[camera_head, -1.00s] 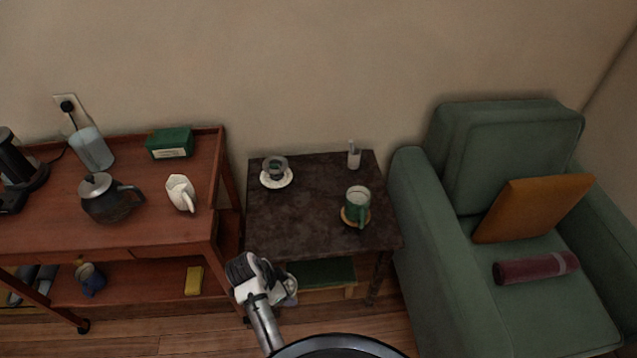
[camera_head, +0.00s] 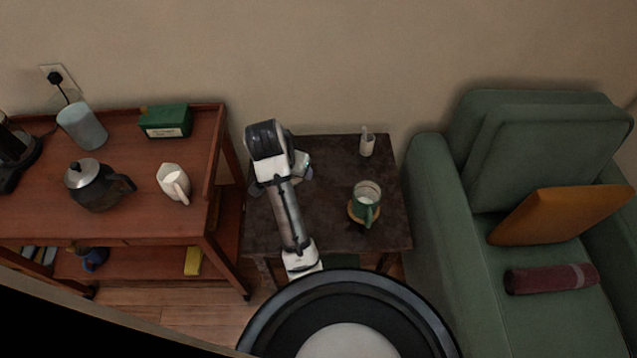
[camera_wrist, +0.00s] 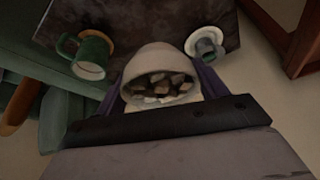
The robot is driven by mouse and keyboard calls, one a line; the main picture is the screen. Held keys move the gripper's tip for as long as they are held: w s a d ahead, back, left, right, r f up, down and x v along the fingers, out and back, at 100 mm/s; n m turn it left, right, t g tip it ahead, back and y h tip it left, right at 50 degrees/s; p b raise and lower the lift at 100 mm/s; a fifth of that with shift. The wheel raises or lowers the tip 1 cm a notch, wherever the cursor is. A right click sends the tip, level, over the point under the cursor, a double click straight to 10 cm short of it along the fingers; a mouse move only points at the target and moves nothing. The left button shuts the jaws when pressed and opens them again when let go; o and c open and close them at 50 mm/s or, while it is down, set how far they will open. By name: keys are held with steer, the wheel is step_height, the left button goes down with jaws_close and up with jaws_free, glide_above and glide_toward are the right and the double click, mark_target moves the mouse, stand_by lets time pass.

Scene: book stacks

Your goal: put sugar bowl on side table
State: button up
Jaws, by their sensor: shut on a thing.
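The sugar bowl (camera_wrist: 160,82) is pale and round, with brown and white sugar cubes inside. In the wrist view my gripper (camera_wrist: 163,92) is shut on it, a finger on each side, and its open top faces the camera. In the head view my arm reaches over the left part of the side table (camera_head: 326,215), a dark, square-topped table, also seen in the wrist view (camera_wrist: 148,18). My wrist mostly hides the bowl there. The bowl appears to be above the tabletop; the gap is unclear.
A cup on a saucer (camera_wrist: 206,42) stands there too, hidden in the head view. A trolley (camera_head: 130,215) is left, an armchair (camera_head: 440,190) right.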

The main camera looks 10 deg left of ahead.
steer(key=f+b, duration=0.1)
steer(key=f, duration=1.3)
steer(key=shift+s+f, duration=0.15)
steer(key=shift+s, duration=0.05)
steer(key=shift+w+f+p, duration=0.1)
steer(key=shift+f+p, duration=0.2)
steer(key=shift+f, duration=2.4)
steer(key=shift+f, duration=0.1)
steer(key=o, duration=1.1)
steer(key=b+v, duration=0.1)
steer(key=v, duration=1.1)
